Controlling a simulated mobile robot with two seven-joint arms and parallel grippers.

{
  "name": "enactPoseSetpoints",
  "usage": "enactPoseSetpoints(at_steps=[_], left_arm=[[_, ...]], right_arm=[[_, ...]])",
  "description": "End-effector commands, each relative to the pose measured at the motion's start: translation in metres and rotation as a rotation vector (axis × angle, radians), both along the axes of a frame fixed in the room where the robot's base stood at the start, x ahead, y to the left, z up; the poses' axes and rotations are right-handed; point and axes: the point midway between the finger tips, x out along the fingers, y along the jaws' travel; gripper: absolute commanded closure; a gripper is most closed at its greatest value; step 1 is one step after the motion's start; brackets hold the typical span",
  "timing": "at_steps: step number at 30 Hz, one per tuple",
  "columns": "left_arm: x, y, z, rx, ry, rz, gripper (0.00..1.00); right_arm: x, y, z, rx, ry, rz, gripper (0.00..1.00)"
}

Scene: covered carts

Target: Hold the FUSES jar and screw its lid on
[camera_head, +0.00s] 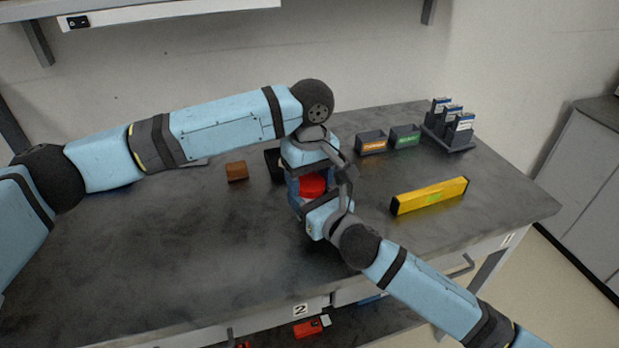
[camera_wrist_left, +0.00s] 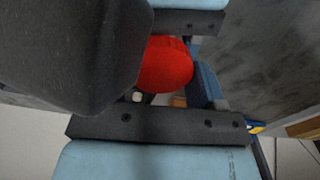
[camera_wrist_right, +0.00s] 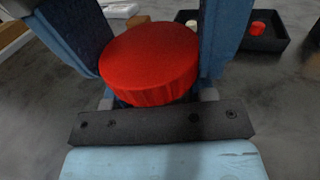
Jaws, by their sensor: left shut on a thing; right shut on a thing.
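The red lid (camera_head: 313,184) shows between my two grippers at the middle of the table. In the left wrist view the lid (camera_wrist_left: 166,65) is partly covered by a dark part. I cannot tell how tightly the lid sits.
A brown block (camera_head: 236,171) lies left of the grippers. A black tray (camera_wrist_right: 282,43) with a cream and a red piece is behind. Two labelled bins (camera_head: 371,143) and a rack (camera_head: 450,128) stand at the back right. A yellow bar (camera_head: 430,196) lies right.

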Motion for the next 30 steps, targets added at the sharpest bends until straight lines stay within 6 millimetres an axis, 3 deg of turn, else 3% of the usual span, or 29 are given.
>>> enactPoseSetpoints(at_steps=[10, 11, 13, 14, 23, 30], left_arm=[[0.0, 0.0, 0.0, 0.0, 0.0, -0.049, 0.66], [0.0, 0.0, 0.0, 0.001, 0.0, -0.048, 0.3], [0.0, 0.0, 0.0, 0.001, 0.0, -0.048, 0.14], [0.0, 0.0, 0.0, 0.001, 0.0, -0.048, 0.12], [0.0, 0.0, 0.002, 0.0, 0.0, -0.047, 0.12], [0.0, -0.001, 0.029, 0.0, -0.001, -0.047, 0.12]], right_arm=[[0.0, 0.0, 0.0, 0.0, 0.0, 0.0, 1.0], [0.0, 0.0, 0.0, 0.0, 0.0, 0.0, 1.0], [0.0, 0.0, 0.0, 0.0, 0.0, 0.0, 1.0], [0.0, 0.0, 0.0, 0.0, 0.0, 0.0, 1.0], [0.0, 0.0, 0.0, 0.0, 0.0, 0.0, 1.0], [0.0, 0.0, 0.0, 0.0, 0.0, 0.0, 1.0]])
